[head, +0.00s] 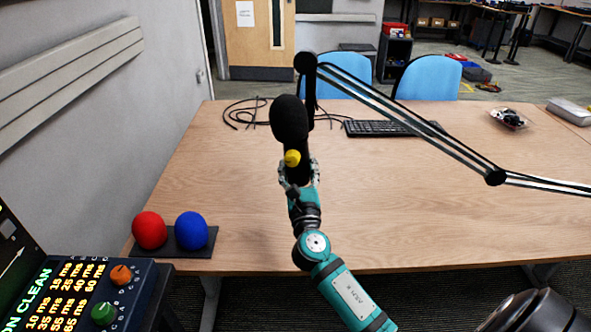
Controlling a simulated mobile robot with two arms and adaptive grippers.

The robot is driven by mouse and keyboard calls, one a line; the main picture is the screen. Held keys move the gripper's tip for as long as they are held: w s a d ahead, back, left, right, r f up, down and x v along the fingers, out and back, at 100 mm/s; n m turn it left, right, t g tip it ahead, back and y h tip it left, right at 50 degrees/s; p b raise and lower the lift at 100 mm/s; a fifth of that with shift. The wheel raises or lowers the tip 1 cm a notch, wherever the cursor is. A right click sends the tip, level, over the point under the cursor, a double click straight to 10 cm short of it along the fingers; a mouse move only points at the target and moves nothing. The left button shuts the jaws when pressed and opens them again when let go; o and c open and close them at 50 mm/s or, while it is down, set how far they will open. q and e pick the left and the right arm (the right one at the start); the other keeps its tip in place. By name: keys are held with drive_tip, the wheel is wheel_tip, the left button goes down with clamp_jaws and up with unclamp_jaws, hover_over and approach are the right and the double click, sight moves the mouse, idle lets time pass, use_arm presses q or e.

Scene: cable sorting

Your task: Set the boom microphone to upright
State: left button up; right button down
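The boom microphone (290,120) has a black foam head on a dark body with a yellow knob (292,158). It hangs from the end of a jointed boom arm (410,118) that comes in from the right. The foam head points up and looks close to upright, with a slight lean. My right gripper (299,172) comes from below, its fingers on both sides of the lower microphone body. It looks shut on that body, though the fingers' far sides are hidden. My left gripper is out of view.
Red (150,230) and blue (191,231) foam balls sit on a dark stand at the table's left. A control panel (100,295) is at lower left. A black cable (245,113) and keyboard (392,128) lie behind the microphone.

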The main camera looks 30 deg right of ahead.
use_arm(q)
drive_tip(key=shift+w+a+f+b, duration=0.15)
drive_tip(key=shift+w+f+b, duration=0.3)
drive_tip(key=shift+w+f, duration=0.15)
use_arm(e)
drive_tip(key=shift+w+a+m+h, duration=0.15)
drive_tip(key=shift+m+h, duration=0.25)
drive_tip(key=shift+m, duration=0.2)
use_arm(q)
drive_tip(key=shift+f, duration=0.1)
use_arm(e)
drive_tip(key=shift+c, duration=2.4)
unclamp_jaws()
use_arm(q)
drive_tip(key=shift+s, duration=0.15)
use_arm(e)
drive_tip(key=shift+a, duration=0.1)
drive_tip(key=v, duration=1.2)
